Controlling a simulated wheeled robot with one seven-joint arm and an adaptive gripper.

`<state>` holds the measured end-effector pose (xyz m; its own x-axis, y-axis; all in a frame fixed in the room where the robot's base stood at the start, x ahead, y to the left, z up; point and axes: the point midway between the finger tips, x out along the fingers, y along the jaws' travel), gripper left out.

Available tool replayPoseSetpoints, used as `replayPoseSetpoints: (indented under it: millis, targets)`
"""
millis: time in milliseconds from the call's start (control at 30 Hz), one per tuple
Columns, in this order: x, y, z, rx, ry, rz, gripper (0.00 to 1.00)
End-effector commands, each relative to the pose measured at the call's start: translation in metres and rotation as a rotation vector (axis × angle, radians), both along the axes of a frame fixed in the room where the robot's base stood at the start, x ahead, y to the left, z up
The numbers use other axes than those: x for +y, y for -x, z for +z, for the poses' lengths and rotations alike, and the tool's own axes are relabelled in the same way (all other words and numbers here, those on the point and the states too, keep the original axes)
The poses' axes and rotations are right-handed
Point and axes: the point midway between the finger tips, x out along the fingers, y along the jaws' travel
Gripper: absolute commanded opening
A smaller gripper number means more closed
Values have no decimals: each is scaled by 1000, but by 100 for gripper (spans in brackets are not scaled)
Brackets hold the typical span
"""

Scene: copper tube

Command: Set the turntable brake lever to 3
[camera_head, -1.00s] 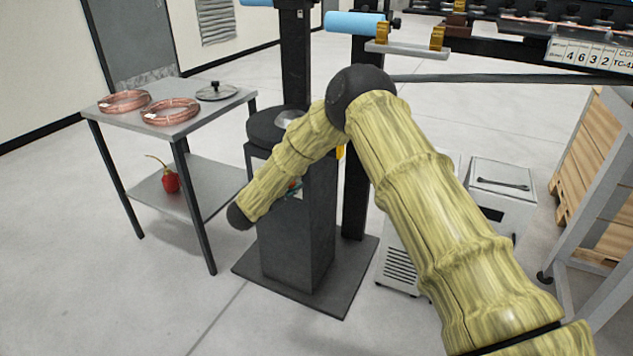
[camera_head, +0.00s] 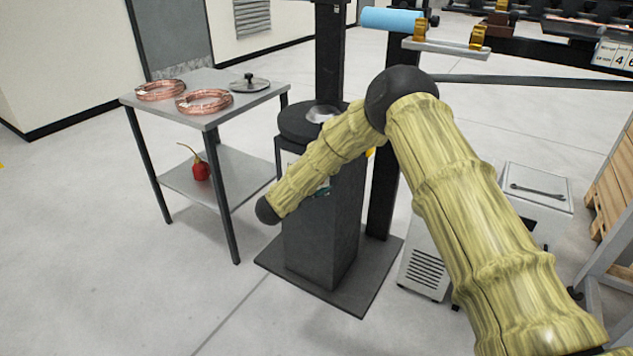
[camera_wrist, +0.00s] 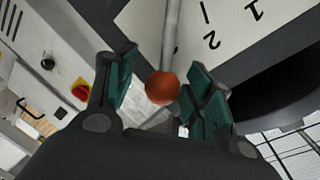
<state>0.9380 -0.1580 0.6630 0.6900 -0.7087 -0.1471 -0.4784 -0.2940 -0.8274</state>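In the wrist view, the brake lever is a grey rod (camera_wrist: 171,35) ending in an orange-brown ball knob (camera_wrist: 162,88). Behind it is a pale scale plate (camera_wrist: 228,28) with the numerals 1 and 2 and tick marks; no 3 shows. My gripper (camera_wrist: 165,68) is open, its teal-padded fingers on either side of the knob. A gap shows left of the knob; the right pads look close, and contact cannot be told. In the head view, the dark turntable pedestal (camera_head: 335,235) stands behind my arm, which hides the lever and gripper.
A grey side table (camera_head: 235,112) with copper coils (camera_head: 204,101) stands left of the pedestal. A white cabinet (camera_head: 425,265) with a wrench on top is at right. In the wrist view, a panel with a red-yellow switch (camera_wrist: 82,90) is at left. Open floor lies front left.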

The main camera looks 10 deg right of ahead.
Motion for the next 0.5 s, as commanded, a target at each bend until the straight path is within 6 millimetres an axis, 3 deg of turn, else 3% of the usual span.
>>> replayPoseSetpoints:
  millis: [267,500]
  targets:
    - [5,5,2,-1,2,-1,52]
    - [31,31,8,-1,1,0,52]
